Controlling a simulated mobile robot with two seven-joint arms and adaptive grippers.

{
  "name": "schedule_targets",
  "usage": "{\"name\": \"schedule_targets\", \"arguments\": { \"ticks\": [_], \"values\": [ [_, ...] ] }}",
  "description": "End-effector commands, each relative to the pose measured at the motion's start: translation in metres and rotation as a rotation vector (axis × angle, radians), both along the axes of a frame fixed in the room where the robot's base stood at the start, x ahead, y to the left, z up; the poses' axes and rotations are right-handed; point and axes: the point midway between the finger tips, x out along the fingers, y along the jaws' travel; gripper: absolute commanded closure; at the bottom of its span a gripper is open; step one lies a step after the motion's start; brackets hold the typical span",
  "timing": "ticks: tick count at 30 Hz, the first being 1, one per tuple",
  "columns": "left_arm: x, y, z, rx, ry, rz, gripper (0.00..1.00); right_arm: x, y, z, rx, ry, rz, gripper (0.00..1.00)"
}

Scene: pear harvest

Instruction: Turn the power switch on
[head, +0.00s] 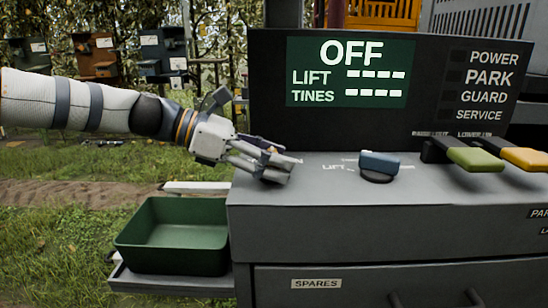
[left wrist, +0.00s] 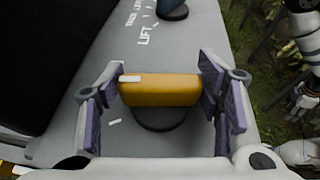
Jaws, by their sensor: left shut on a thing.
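The power switch is an orange knob (left wrist: 160,92) with a white mark at one end, on a dark round base on the grey console top. In the left wrist view it sits between the finger pads of my left gripper (head: 276,172), which is shut on it. In the head view my gripper hides this knob. The display (head: 348,73) reads OFF in white on green, with dashes beside LIFT and TINES. A white and black arm, which looks like my right one, shows at the right edge of the left wrist view; its fingers are unclear.
A blue knob (head: 379,163) marked LIFT stands to the right on the console (head: 300,215). Green (head: 474,159) and yellow (head: 527,159) levers stick out farther right. A green bin (head: 172,262) sits on a side shelf. A SPARES drawer (head: 345,284) is below.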

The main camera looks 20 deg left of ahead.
Motion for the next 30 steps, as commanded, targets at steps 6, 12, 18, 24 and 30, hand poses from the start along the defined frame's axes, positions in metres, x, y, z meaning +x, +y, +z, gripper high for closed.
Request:
{"name": "schedule_targets", "arguments": {
  "ticks": [6, 12, 18, 24, 30],
  "values": [
    [0.004, 0.0, -0.009, 0.003, 0.006, -0.199, 0.69, -0.016, 0.0, -0.016, 0.0, 0.058, 0.0, 0.6],
    [0.003, -0.001, -0.009, 0.002, 0.006, -0.371, 0.69, -0.032, 0.0, -0.032, 0.0, 0.109, 0.002, 0.6],
    [0.002, -0.001, -0.009, 0.002, 0.005, -0.507, 0.69, -0.044, 0.0, -0.045, 0.0, 0.15, 0.003, 0.6],
    [0.001, -0.001, -0.007, 0.002, 0.004, -0.598, 0.69, -0.051, 0.0, -0.054, 0.0, 0.174, 0.004, 0.6],
    [0.0, -0.001, -0.004, 0.003, 0.003, -0.646, 0.69, -0.055, -0.001, -0.058, -0.001, 0.185, 0.004, 0.6]
  ]
}}
